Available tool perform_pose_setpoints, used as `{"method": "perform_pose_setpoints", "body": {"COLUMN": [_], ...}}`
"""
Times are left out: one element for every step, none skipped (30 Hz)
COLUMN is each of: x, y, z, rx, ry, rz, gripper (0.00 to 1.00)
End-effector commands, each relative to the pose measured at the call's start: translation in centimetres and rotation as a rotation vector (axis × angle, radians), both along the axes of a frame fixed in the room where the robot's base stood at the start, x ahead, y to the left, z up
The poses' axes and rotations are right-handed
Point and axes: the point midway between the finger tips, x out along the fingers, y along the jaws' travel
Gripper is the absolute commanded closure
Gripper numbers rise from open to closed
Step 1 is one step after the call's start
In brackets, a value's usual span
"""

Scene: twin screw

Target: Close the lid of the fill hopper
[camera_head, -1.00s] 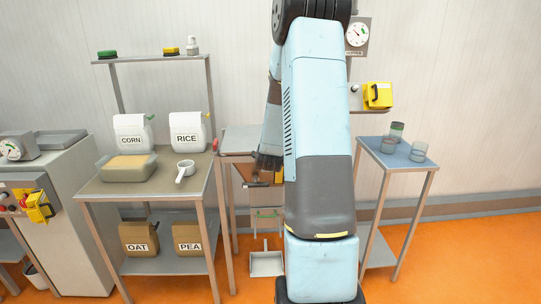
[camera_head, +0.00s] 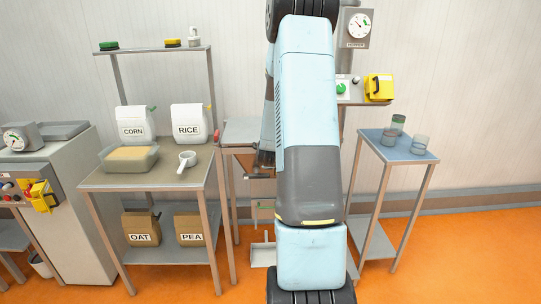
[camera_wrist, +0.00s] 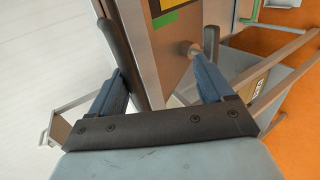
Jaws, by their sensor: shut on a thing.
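A dark bar (camera_wrist: 115,48) runs along the panel's left side. In the head view, my arm covers most of the hopper, and the gripper (camera_head: 264,160) shows only in part at its left edge. How far the lid is open cannot be told.
A gauge (camera_head: 356,29) and a yellow switch box (camera_head: 379,87) are at the upper right. A blue-topped stand (camera_head: 388,150) holds several cups. On the left, a table (camera_head: 150,182) carries corn and rice containers, a tray and a scoop. Orange floor is clear in front.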

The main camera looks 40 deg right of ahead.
Motion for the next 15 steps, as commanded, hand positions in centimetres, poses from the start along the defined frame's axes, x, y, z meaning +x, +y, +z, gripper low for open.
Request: {"method": "perform_pose_setpoints", "body": {"x": [-0.6, -0.6, -0.7, -0.7, -0.8, -1.0, -1.2, -1.4, -1.8, -2.1, -2.4, -2.8, -3.1, -3.5, -3.9], "y": [0.0, 0.0, 0.0, 0.1, 0.2, 0.3, 0.5, 0.7, 0.9, 1.1, 1.3, 1.7, 1.9, 2.2, 2.4], "z": [-0.7, -0.7, -0.6, -0.5, -0.4, -0.2, -0.1, 0.1, 0.4, 0.6, 0.8, 1.1, 1.5, 1.7, 2.1], "rx": [0.01, 0.01, 0.01, 0.01, 0.009, 0.009, 0.009, 0.008, 0.009, 0.008, 0.008, 0.007, 0.007, 0.006, 0.005], "ry": [0.015, 0.015, 0.015, 0.014, 0.014, 0.013, 0.013, 0.014, 0.012, 0.011, 0.012, 0.012, 0.01, 0.011, 0.009], "rz": [-0.007, -0.007, -0.007, -0.007, -0.007, -0.006, -0.006, -0.005, -0.005, -0.005, -0.004, -0.003, -0.002, -0.002, -0.002], "gripper": [0.44, 0.44, 0.44, 0.44, 0.44, 0.45, 0.45, 0.45, 0.45, 0.46, 0.47, 0.54, 0.6, 0.6, 0.6]}}
